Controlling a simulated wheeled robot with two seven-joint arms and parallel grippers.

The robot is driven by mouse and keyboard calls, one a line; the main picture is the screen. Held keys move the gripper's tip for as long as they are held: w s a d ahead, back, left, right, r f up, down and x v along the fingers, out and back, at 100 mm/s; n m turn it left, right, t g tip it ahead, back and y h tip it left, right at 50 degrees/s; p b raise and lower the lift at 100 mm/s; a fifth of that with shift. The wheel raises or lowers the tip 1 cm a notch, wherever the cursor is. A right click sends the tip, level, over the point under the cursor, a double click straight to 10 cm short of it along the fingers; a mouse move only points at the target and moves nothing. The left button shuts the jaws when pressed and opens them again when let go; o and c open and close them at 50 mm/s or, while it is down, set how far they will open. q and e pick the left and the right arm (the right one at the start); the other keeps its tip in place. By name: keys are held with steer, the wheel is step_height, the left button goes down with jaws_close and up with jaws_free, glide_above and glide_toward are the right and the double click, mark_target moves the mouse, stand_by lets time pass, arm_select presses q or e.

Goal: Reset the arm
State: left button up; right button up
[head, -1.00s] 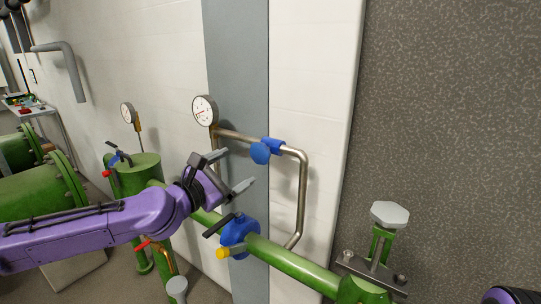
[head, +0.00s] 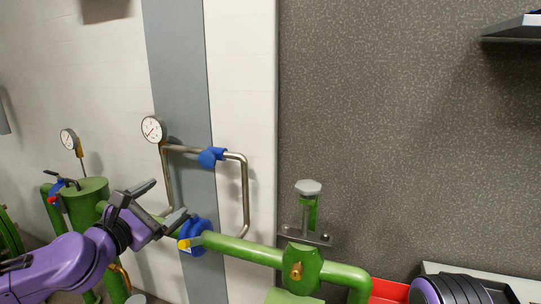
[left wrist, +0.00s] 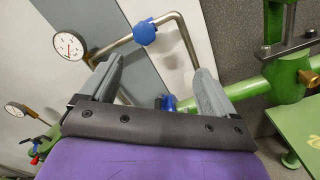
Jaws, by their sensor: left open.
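My left gripper (head: 166,202) is at the end of the purple arm that comes in from the left in the head view. Its two grey fingers are spread apart with nothing between them. It also shows open in the left wrist view (left wrist: 155,85). It is in front of the green pipe, close to the blue valve (head: 196,236) with a yellow end; I cannot tell whether they touch. A purple and black part of my right arm (head: 450,290) shows at the bottom right edge. My right gripper is out of view.
A bent steel pipe (head: 245,190) with a blue fitting (head: 212,157) and a gauge (head: 153,129) stands by the wall. A red bin (head: 388,291) is at the bottom right. A dark shelf (head: 512,31) is upper right.

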arm_select(q)
steer(key=s+d+f+m+g+y, duration=0.1)
steer(key=s+f+m+g+y, duration=0.25)
steer(key=f, duration=1.25)
steer(key=s+f+m+g+y, duration=0.25)
steer(key=s+f+m, duration=0.2)
steer(key=f, duration=1.05)
steer(key=s+a+f+m+g+y, duration=0.1)
steer(key=s+a+f+m+g, duration=0.1)
steer(key=s+f, duration=0.4)
steer(key=s+a+f+m+g+y, duration=0.1)
steer(key=s+a+f+m+g, duration=0.2)
steer(key=s, duration=0.9)
steer(key=s+a+f+m+g+y, duration=0.1)
steer(key=s+a+f+m+g, duration=0.1)
steer(key=s+f+m, duration=0.3)
steer(key=s+f, duration=0.4)
steer(key=f, duration=0.1)
steer(key=shift+a+g, duration=0.3)
steer(key=shift+g, duration=0.1)
